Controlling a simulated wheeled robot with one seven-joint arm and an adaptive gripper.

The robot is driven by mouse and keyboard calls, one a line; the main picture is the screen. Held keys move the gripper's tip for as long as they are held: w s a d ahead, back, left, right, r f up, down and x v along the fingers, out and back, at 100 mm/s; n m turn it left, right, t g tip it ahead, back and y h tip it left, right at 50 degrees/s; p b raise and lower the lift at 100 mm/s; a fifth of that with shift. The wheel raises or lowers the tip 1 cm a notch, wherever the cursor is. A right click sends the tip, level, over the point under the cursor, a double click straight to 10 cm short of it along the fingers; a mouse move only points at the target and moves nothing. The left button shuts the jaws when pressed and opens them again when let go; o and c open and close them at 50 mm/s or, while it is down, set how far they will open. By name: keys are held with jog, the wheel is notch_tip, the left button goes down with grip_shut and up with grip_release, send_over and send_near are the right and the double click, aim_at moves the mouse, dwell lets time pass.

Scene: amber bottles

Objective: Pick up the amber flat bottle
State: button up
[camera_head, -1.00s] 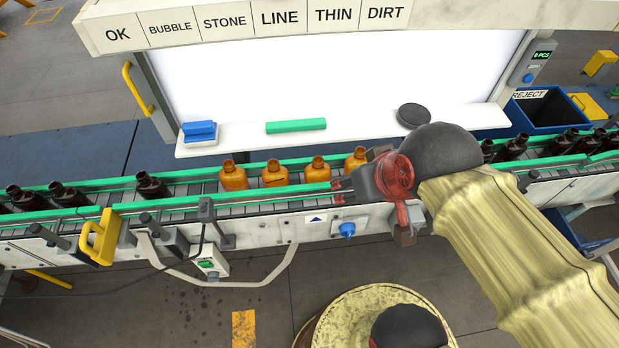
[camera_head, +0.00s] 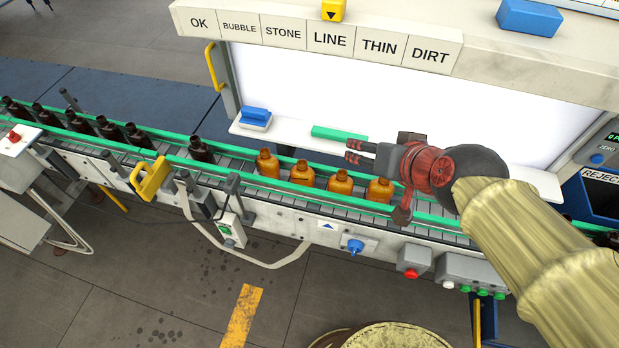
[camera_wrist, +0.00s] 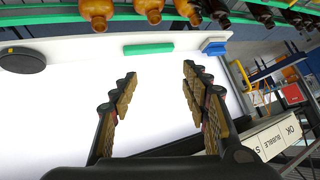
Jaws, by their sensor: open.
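Several amber bottles (camera_head: 302,173) stand upright in a row on the conveyor (camera_head: 232,165), below the white lit panel. From here I cannot tell for sure which of them is the flat one. Their lower or upper parts also show along the top edge of the wrist view (camera_wrist: 97,8), cut off by the frame. My gripper (camera_head: 353,151) is open and empty. It is above and behind the row near the two right-hand bottles, pointing left, and touches none. In the wrist view its padded fingers (camera_wrist: 157,73) are spread apart in front of the white panel.
Several dark bottles (camera_head: 108,127) stand on the conveyor to the left. Green rails (camera_head: 240,178) edge the belt. A green block (camera_head: 340,133) and a blue-topped block (camera_head: 256,115) lie on the panel's ledge. A labelled beam (camera_head: 330,39) overhangs the panel. A black disc (camera_wrist: 22,60) shows in the wrist view.

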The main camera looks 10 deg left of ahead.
jog(key=w+a+t+y, duration=0.1)
jog(key=w+a, duration=0.4)
jog(key=a, duration=0.3)
jog(key=m+t, duration=0.1)
jog(key=t, duration=0.1)
send_over(300, 167)
jog(key=w+d, duration=0.2)
jog(key=w, duration=0.1)
notch_tip(300, 167, down, 3)
jog(key=s+a+f+h, duration=0.1)
jog(key=f+h, duration=0.1)
jog(key=f, duration=0.1)
jog(key=s+f+m+t+h, duration=0.1)
jog(key=f+h, duration=0.1)
jog(key=f, duration=0.2)
jog(key=s+a+f+m+t+h, duration=0.1)
jog(key=s+f+h, duration=0.1)
jog(key=f+h, duration=0.1)
jog(key=shift+a+f, duration=0.35)
jog(key=shift+f, duration=0.4)
jog(key=shift+s+d+f, duration=0.15)
jog(key=shift+s+f, duration=0.05)
jog(key=shift+s, duration=0.05)
jog(key=shift+w+d+f+h, duration=0.1)
jog(key=shift+d+f+h, duration=0.05)
jog(key=shift+h, duration=0.25)
jog(key=b+x, duration=0.1)
jog(key=x, duration=0.6)
jog(key=shift+w+f, duration=0.15)
jog(key=shift+w, duration=0.05)
